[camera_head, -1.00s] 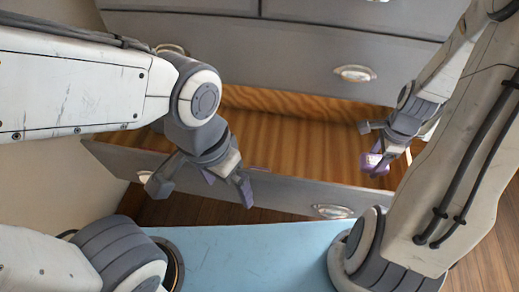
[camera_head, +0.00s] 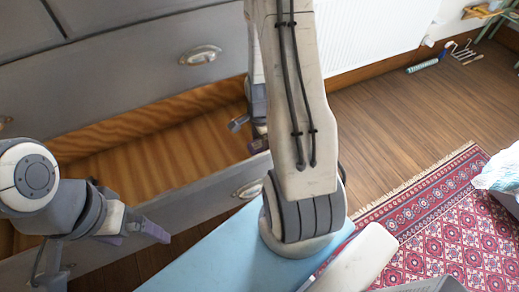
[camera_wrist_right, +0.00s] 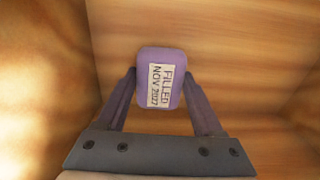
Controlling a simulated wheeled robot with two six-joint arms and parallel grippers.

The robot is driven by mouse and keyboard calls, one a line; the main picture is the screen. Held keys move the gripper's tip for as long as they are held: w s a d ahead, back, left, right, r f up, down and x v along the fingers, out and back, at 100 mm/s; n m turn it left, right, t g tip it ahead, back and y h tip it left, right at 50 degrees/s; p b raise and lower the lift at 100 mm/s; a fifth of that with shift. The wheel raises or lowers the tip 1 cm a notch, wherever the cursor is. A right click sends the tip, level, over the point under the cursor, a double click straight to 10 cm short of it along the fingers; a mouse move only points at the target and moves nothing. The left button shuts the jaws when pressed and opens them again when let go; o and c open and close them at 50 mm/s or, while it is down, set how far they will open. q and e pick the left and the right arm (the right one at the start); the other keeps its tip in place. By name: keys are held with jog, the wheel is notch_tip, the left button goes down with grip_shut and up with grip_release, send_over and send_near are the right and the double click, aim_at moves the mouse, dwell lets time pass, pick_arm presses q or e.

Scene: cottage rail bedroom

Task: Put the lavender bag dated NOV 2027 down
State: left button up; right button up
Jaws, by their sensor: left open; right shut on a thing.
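The lavender bag (camera_wrist_right: 172,62) is a small purple block with a white label reading FILLED NOV 2027. My right gripper (camera_wrist_right: 160,80) is shut on it, one finger on each side, in the right wrist view. It is held inside the wooden drawer (camera_head: 170,140); whether it touches the drawer bottom I cannot tell. In the head view my right arm hides most of that gripper (camera_head: 248,132) and the bag. My left gripper (camera_head: 100,250) is open and empty at the lower left, over the drawer's grey front.
The drawer is pulled out from a grey chest (camera_head: 130,65). A light blue surface (camera_head: 205,262) lies in front of it. To the right are bare wooden floor (camera_head: 390,120), a red patterned rug (camera_head: 440,225) and a white radiator (camera_head: 365,35).

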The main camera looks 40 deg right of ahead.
aim_at(260, 144)
jog(key=shift+f, duration=1.3)
jog(key=shift+f+b, duration=0.15)
jog(key=shift+b, duration=0.15)
jog(key=o, duration=1.3)
jog(key=shift+r, duration=0.3)
notch_tip(260, 144, up, 12)
jog(key=p, duration=0.3)
jog(key=shift+f, duration=0.1)
